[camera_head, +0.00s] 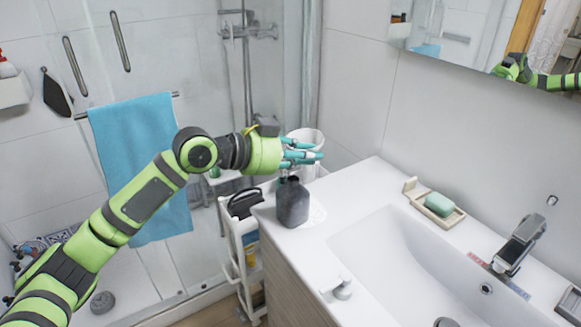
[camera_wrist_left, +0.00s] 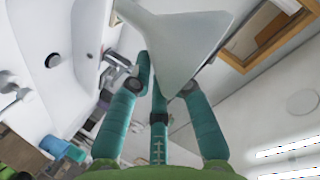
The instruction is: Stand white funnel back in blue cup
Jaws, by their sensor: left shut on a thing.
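My left gripper (camera_head: 308,154) is above the back left corner of the washbasin counter, its teal fingers shut on the white funnel (camera_head: 306,135). In the head view the funnel is partly hidden behind the fingers. In the left wrist view the funnel (camera_wrist_left: 185,40) fills the top middle, its pale cone between the teal fingers. I cannot make out the blue cup for certain in the head view. A blue object (camera_wrist_left: 60,148) shows at lower left in the wrist view; I cannot tell whether it is the cup. My right gripper is not in view.
A dark grey bottle (camera_head: 292,203) stands on the counter (camera_head: 345,190) just below the gripper. A soap dish (camera_head: 436,209) with green soap is farther right, beside the basin (camera_head: 400,265). A white cart (camera_head: 238,225) stands left of the counter. A blue towel (camera_head: 140,160) hangs behind my arm.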

